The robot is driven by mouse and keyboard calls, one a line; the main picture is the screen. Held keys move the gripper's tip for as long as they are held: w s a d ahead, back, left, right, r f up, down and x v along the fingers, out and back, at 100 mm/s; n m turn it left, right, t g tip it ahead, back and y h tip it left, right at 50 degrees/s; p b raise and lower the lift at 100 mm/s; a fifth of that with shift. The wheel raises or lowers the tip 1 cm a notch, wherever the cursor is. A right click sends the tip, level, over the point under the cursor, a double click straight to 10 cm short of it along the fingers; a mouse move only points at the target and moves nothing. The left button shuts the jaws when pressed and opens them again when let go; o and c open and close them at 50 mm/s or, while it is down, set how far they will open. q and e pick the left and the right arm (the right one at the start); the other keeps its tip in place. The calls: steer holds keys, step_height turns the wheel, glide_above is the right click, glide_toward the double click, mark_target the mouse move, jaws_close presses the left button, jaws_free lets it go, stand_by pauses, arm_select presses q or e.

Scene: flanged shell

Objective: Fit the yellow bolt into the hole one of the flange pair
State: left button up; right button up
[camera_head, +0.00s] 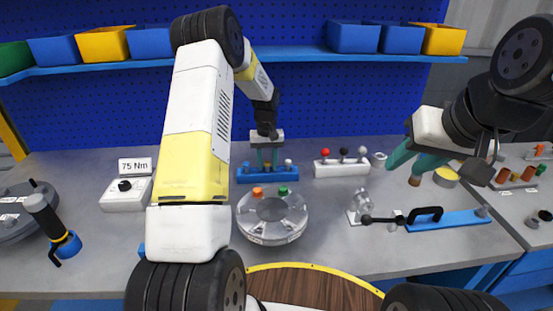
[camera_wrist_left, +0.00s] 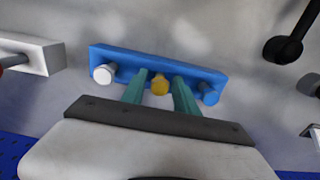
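The yellow bolt (camera_wrist_left: 160,85) stands in the middle of a blue rack (camera_wrist_left: 125,58), between a white bolt (camera_wrist_left: 104,74) and a blue one (camera_wrist_left: 208,93). The rack (camera_head: 271,174) also shows in the head view. My left gripper (camera_head: 267,157) points down over it. Its green fingers stand on either side of the yellow bolt, with narrow gaps apparently left. The clear round flanged shell (camera_head: 272,229) lies just in front of the rack, with an orange cap and a green cap on top. Its holes are too small to tell apart. My right gripper (camera_head: 413,163) is open at the right.
A white block with coloured knobs (camera_head: 342,169) stands right of the rack. A blue fixture with a black handle (camera_head: 445,219) lies at the right. A shelf with bins spans the back.

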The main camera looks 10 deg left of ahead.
arm_select(q)
jaws_close()
steer(key=shift+r, duration=0.1)
